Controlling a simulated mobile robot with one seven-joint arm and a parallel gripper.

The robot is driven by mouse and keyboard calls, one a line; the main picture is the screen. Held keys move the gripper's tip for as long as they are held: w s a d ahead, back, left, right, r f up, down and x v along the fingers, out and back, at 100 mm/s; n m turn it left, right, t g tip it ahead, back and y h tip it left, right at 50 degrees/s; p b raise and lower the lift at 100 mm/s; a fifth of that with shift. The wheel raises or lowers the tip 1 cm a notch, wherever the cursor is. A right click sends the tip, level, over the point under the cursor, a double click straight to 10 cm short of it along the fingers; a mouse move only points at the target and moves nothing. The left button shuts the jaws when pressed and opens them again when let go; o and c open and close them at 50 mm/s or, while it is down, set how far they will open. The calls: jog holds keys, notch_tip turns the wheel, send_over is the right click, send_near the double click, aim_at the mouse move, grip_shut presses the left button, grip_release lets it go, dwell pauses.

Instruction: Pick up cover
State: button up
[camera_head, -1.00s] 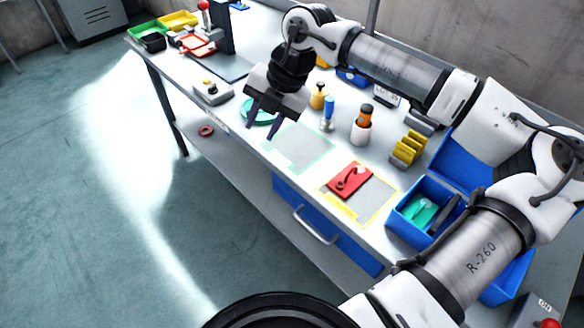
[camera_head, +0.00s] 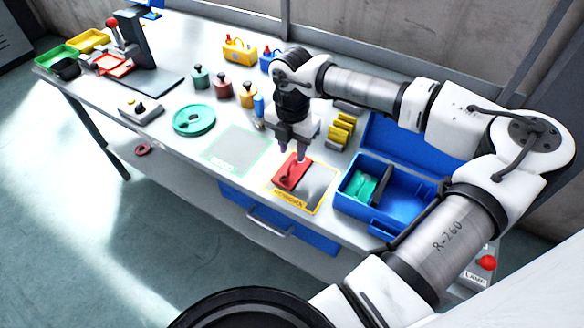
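A red plate (camera_head: 290,173) with a dark curved piece on it lies on the yellow-outlined grey pad (camera_head: 316,187) near the front edge of the bench; it may be the cover, but I cannot be sure. My gripper (camera_head: 293,152) points down at the far edge of the red plate. Its two fingers are apart with nothing visible between them. I cannot tell whether the fingertips touch the plate. A round teal part (camera_head: 194,121) lies flat to the left on the bench.
An empty green-outlined pad (camera_head: 237,147) is left of the red plate. A blue open box (camera_head: 347,203) with teal parts stands to the right. Yellow upright pieces (camera_head: 341,130) and several weight-like parts (camera_head: 223,83) stand behind.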

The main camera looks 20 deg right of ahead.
aim_at(292, 161)
notch_tip(292, 161, down, 5)
jog(key=shift+p, duration=1)
grip_shut()
